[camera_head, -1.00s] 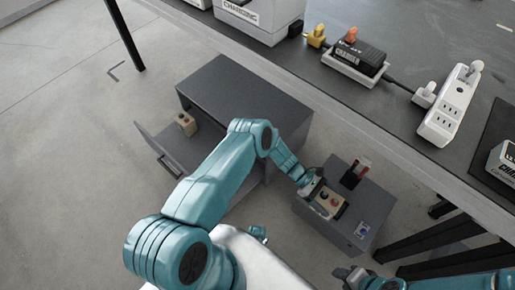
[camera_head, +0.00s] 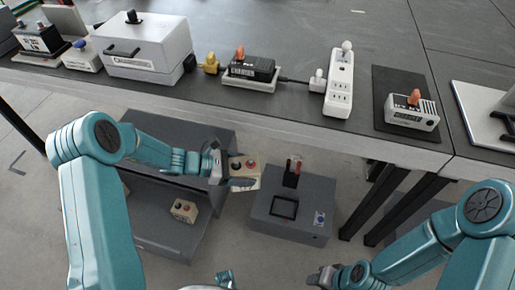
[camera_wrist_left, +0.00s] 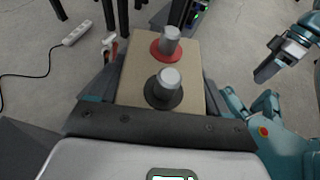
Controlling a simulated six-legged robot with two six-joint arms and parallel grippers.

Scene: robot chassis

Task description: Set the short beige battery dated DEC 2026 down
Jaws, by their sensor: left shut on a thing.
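My left gripper (camera_head: 230,172) is shut on a short beige battery (camera_head: 245,170) and holds it up in the air, left of the grey box. The battery also shows in the left wrist view (camera_wrist_left: 135,78), with one red-ringed and one black-ringed metal terminal on its top. No date is readable on it. The grey box (camera_head: 262,222) has an empty square recess (camera_head: 284,207) in its top. My right gripper (camera_head: 325,277) is low in the head view, apart from the battery; its jaw opening is unclear.
A similar beige battery (camera_head: 184,211) sits in the open drawer of the grey cabinet (camera_head: 160,130). A dark block with red parts (camera_head: 291,176) stands on the grey box. The workbench (camera_head: 330,125) behind carries a white charging case (camera_head: 145,50), a power strip (camera_head: 339,85) and other devices.

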